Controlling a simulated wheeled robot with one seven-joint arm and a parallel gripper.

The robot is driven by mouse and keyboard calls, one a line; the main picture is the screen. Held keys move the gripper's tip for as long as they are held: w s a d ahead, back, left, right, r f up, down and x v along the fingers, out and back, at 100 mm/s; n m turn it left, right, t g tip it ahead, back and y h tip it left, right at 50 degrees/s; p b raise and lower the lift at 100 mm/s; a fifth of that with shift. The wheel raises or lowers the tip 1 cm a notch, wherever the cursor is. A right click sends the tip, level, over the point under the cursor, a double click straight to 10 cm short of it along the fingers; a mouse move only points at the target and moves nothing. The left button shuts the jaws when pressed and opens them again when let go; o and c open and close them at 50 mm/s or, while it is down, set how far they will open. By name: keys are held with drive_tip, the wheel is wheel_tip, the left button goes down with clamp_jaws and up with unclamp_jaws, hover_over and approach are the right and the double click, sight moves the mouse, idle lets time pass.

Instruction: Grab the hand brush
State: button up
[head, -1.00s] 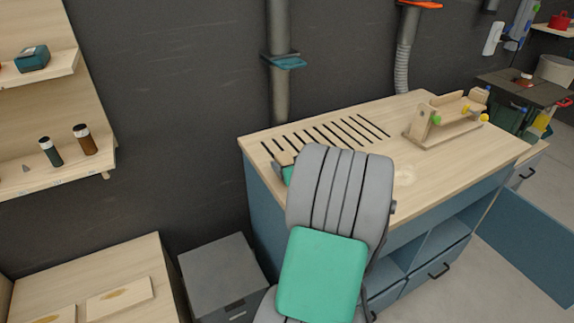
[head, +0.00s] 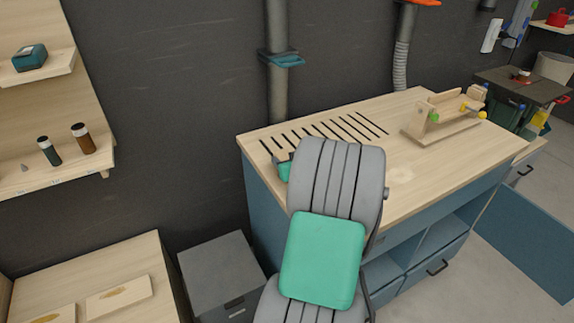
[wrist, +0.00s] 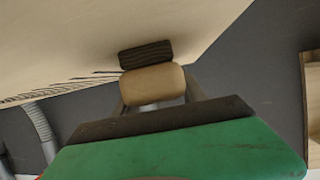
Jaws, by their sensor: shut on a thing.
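The hand brush (wrist: 153,85) shows in the wrist view as a tan wooden body with a dark bristle strip at its far end. My gripper (wrist: 155,103) has a grey finger on each side of the tan body and is shut on it. The bristle end is close to the pale worktop surface; I cannot tell whether it touches. In the head view my arm covers most of the gripper and the brush, near the left part of the workbench (head: 400,181).
The workbench has a row of dark slots and a wooden jig (head: 440,115) at its far right. A grey box (head: 222,275) stands on the floor left of the bench. A wall shelf (head: 60,172) holds two bottles. The middle of the benchtop is clear.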

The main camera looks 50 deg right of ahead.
drive_tip(key=c, duration=0.4)
drive_tip(key=shift+r, duration=0.1)
